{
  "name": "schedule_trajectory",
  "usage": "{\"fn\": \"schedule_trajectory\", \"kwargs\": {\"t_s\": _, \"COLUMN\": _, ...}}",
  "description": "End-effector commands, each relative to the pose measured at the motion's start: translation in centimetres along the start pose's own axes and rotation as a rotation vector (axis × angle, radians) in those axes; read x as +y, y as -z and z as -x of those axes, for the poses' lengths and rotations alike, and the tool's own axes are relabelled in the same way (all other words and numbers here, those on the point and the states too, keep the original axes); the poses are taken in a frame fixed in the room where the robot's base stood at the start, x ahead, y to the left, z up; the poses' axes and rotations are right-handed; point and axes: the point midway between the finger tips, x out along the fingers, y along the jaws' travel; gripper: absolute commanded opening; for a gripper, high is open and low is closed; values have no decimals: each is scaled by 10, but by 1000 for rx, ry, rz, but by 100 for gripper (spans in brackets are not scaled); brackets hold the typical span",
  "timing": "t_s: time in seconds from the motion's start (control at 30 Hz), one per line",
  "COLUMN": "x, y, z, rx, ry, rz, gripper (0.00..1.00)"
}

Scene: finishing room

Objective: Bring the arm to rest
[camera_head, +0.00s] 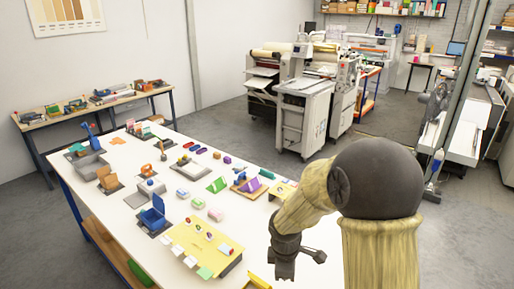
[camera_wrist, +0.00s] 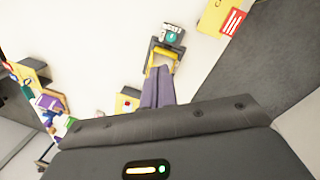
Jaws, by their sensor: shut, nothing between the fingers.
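My arm (camera_head: 385,200) stands at the right of the head view, bent at a large dark joint. My gripper (camera_head: 292,262) hangs from it over the near right part of the white table (camera_head: 245,170). In the wrist view its two purple-grey fingers (camera_wrist: 157,88) are together, with nothing between them. The fingertips point toward a yellow-and-dark item (camera_wrist: 163,60) on the table. I cannot tell the gap between the fingertips and that item.
A bench (camera_head: 95,107) stands along the left wall. A large machine (camera_head: 305,105) stands behind. Grey floor is free between table and machine.

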Motion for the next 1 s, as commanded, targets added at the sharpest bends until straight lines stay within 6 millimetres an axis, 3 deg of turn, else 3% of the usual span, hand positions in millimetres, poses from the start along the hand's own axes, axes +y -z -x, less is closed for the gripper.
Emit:
{"fn": "schedule_trajectory", "kwargs": {"t_s": 0.1, "x": -25, "y": -29, "z": 1, "rx": 19, "ry": -15, "rz": -360, "gripper": 0}}
{"fn": "schedule_trajectory", "kwargs": {"t_s": 0.3, "x": -69, "y": -68, "z": 4, "rx": 74, "ry": -27, "rz": -973, "gripper": 0}}
{"fn": "schedule_trajectory", "kwargs": {"t_s": 0.5, "x": -101, "y": -88, "z": 5, "rx": 126, "ry": -22, "rz": -1392, "gripper": 0}}
{"fn": "schedule_trajectory", "kwargs": {"t_s": 1.0, "x": -104, "y": -90, "z": 7, "rx": 132, "ry": -19, "rz": -1448, "gripper": 0}}
